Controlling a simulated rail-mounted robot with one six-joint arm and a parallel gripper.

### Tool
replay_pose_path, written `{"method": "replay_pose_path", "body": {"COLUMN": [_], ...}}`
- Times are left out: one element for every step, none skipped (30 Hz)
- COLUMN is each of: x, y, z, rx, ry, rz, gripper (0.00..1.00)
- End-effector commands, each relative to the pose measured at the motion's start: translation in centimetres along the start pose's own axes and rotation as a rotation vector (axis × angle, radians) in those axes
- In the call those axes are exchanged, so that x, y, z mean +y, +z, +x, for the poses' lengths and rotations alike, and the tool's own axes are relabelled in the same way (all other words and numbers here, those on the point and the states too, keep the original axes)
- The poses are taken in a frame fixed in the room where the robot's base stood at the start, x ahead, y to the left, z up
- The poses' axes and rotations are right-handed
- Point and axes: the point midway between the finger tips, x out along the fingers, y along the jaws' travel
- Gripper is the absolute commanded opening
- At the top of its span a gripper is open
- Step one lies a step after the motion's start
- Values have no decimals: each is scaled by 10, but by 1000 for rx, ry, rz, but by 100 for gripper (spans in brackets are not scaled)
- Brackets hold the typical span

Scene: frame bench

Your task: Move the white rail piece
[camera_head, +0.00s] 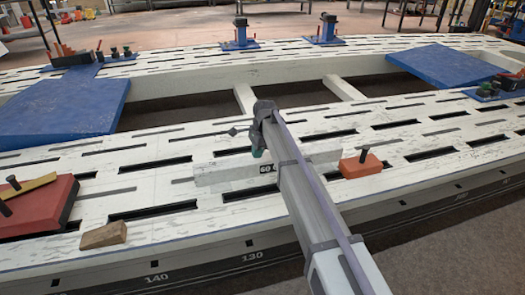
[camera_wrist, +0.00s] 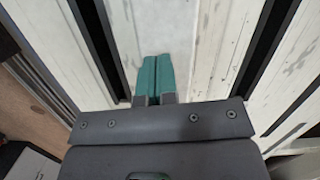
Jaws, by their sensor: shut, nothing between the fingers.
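The white rail piece (camera_head: 222,174) stands on the slotted white bench top as a low bar, near the middle of the front side in the head view. A dark label reading 60 is on its face. My gripper (camera_head: 258,153) is at the bar, its teal fingertips just behind or above its upper edge; I cannot tell whether they touch. My arm hides part of the bar. In the wrist view the teal fingers (camera_wrist: 155,76) are pressed together with nothing between them. I cannot pick out the rail piece for sure there.
An orange block (camera_head: 364,166) with a black knob sits just right of the bar. A red block (camera_head: 38,205) and a wooden block (camera_head: 103,235) lie at the left. Blue plates (camera_head: 62,108) and (camera_head: 445,68) bridge the frame's openings. Dark slots cut the white bench top (camera_head: 420,158).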

Motion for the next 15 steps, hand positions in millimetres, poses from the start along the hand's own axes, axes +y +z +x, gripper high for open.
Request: {"method": "replay_pose_path", "body": {"x": [0,0,0,0,0,0,0,0,0,0,1,1,1,1,1], "y": [-1,0,-1,-1,-1,-1,-2,-2,-2,-2,-2,-2,-2,-3,-4], "z": [12,15,17,18,18,18,18,17,17,17,17,17,17,18,17], "rx": [1,1,1,0,1,1,1,1,2,2,2,2,3,3,3], "ry": [0,1,1,0,0,1,1,1,2,2,3,3,3,4,4], "rz": [-1,-2,-2,-2,-2,-2,-2,-2,-2,-2,-2,-2,-1,-1,-1], "gripper": [0,0,0,0,0,0,0,0,0,0,0,0,0,0,0]}}
